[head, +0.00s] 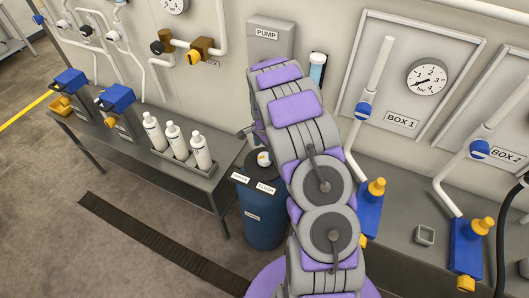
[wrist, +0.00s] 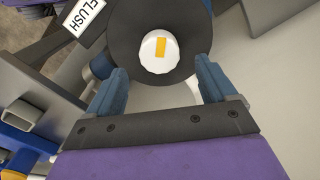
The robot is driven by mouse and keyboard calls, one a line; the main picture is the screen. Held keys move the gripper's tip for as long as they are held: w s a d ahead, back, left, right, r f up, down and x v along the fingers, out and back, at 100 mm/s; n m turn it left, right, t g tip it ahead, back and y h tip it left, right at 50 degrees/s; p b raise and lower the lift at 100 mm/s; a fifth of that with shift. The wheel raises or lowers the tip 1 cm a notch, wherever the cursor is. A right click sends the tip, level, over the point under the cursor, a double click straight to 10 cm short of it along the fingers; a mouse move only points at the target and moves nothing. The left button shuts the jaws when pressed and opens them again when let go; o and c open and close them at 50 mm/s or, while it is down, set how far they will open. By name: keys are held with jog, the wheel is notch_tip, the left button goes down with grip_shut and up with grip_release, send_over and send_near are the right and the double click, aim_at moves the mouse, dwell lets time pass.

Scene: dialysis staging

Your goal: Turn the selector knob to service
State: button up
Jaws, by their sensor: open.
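The selector knob (wrist: 151,60) is a white round cap with a yellow mark, set on the dark round top of a blue barrel (head: 264,228). The knob also shows in the head view (head: 264,158), just left of my arm. The FLUSH label (wrist: 83,15) is at the upper left in the wrist view. In the head view, FLUSH (head: 266,188) is the right one of two labels; the left one (head: 240,178) is too small to read surely. My gripper (wrist: 162,70) is open, its blue fingers either side of the knob's near side, with gaps. My arm mostly hides the gripper in the head view.
A grey bench (head: 217,183) with several white bottles (head: 174,138) stands left of the barrel. A grey counter (head: 400,258) with blue and yellow valve units (head: 369,212) is at the right. The PUMP box (head: 268,36) is on the wall behind. Floor is free at front left.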

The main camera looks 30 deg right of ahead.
aim_at(265, 156)
notch_tip(265, 156, up, 13)
jog(key=p, duration=0.1)
dwell(0.6)
jog(key=s+a+r+n, duration=0.45)
jog(key=s+r, duration=0.25)
jog(key=s, duration=0.2)
jog(key=s+a+r+n, duration=0.3)
jog(key=s+a+r, duration=0.3)
jog(key=s, duration=0.3)
jog(key=s+a+n+g, duration=0.1)
jog(key=s+a+n, duration=0.2)
jog(key=s, duration=0.8)
jog(key=s+a+r+n, duration=0.1)
jog(key=s+a+n, duration=0.2)
jog(key=s, duration=0.8)
jog(key=shift+n+g+b, duration=0.35)
jog(key=shift+n+g, duration=0.05)
jog(key=shift+n, duration=0.85)
jog(key=shift+r, duration=0.1)
